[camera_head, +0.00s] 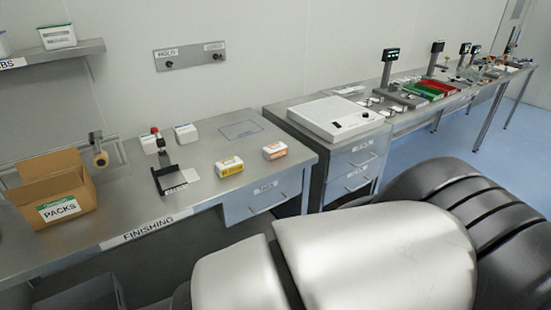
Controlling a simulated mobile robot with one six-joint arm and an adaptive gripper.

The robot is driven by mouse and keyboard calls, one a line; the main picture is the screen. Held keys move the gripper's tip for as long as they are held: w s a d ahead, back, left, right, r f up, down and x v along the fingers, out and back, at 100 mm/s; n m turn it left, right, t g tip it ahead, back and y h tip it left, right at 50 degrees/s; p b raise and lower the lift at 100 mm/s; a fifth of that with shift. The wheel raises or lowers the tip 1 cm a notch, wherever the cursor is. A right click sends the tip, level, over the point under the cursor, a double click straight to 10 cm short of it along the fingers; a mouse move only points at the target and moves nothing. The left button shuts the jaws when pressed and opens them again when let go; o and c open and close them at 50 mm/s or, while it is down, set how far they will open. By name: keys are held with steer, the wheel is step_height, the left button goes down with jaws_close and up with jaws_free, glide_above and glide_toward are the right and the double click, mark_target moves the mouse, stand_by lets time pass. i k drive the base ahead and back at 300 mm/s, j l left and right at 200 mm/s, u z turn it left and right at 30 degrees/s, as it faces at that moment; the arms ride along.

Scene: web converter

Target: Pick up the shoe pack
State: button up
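Several small packs lie on the steel finishing bench (200,205). A white pack with a yellow label band (229,167) and a white pack with an orange band (275,151) lie near its right part. The print is too small to tell which one is the shoe pack. My gripper is not in view; large silver and black parts of my own body fill the lower right.
An open cardboard box marked PACKS (60,208) stands at the left of the bench. A drawer unit (350,165) with a white device (335,119) adjoins on the right.

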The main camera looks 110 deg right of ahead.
mark_target(278, 150)
steer(key=k+l+z, duration=0.1)
steer(key=z, duration=3.35)
